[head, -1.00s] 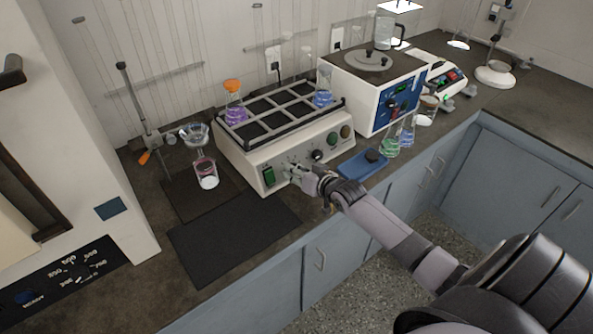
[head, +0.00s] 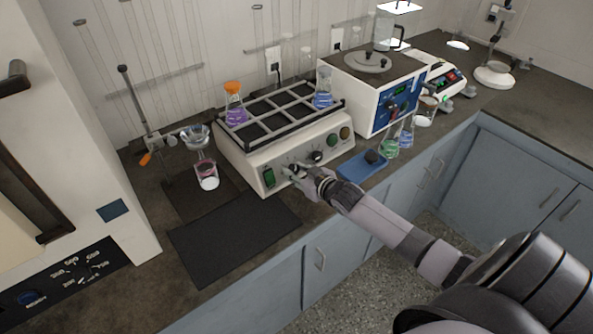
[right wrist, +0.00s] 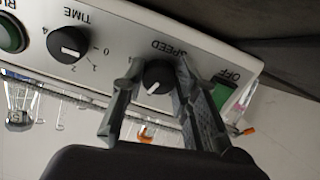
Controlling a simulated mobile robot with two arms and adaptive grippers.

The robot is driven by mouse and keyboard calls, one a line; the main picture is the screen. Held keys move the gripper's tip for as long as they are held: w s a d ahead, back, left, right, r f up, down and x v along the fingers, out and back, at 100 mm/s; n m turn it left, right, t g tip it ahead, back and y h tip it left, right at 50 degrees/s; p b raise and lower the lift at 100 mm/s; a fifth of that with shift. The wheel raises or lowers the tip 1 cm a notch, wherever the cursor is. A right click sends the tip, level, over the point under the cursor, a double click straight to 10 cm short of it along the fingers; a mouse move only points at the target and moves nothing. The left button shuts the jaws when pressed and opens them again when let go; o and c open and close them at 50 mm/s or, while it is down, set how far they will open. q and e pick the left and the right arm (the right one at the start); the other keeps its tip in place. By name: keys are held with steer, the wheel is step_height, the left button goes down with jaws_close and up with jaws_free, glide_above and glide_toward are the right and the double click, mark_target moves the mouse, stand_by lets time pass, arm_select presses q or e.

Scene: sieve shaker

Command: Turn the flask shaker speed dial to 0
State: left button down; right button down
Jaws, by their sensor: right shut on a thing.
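The flask shaker (head: 245,150) stands on the bench with a purple flask (head: 236,112) and a blue flask (head: 323,92) in its rack. Its black speed dial (right wrist: 158,75) shows under the SPEED label in the right wrist view, with a white mark on its face. My right gripper (head: 291,172) is at the shaker's front panel. In the right wrist view its two fingers (right wrist: 160,82) stand on either side of the speed dial and are shut on it. The dial's scale is mostly hidden by the fingers. My left gripper is out of view.
The TIME dial (right wrist: 68,44) sits beside the speed dial, and the green OFF switch (right wrist: 222,92) is on its other side. A black mat (head: 232,238) lies in front of the shaker. A blue tray (head: 362,166) and a green flask (head: 389,148) stand to the right.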

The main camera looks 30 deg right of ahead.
steer(key=n, duration=0.5)
steer(key=shift+n+p, duration=0.3)
steer(key=shift+p, duration=0.05)
steer(key=n, duration=0.5)
steer(key=shift+d+n, duration=0.1)
steer(key=shift+n, duration=0.2)
steer(key=n, duration=0.5)
steer(key=shift+n+t+y, duration=0.3)
steer(key=n, duration=0.5)
steer(key=shift+r, duration=0.1)
steer(key=shift+n, duration=0.3)
steer(key=c, duration=1.2)
jaws_free()
steer(key=shift+c, duration=0.2)
